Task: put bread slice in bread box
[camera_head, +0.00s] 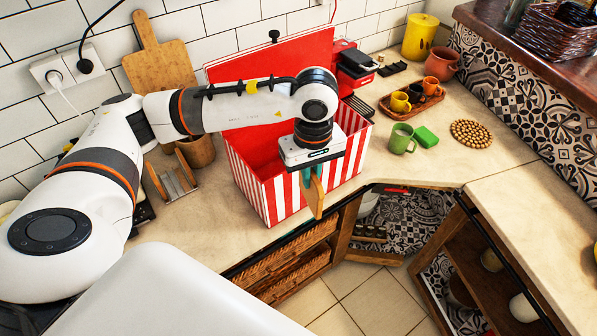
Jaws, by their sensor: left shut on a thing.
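The bread box (283,198) is red inside with red and white stripes outside. It stands on the counter against the tiled wall, with its red lid (290,58) raised at the back. My left gripper (313,172) points down at the box's front side, shut on the bread slice (315,197). The slice is thin and tan-brown, seen nearly edge-on, and hangs upright. In the picture it overlaps the box's striped front wall; I cannot tell its exact distance from that wall. My left arm hides part of the box opening. My right gripper is not in view.
A wooden holder (173,184) stands left. The counter (225,228) edge lies in front, with baskets below.

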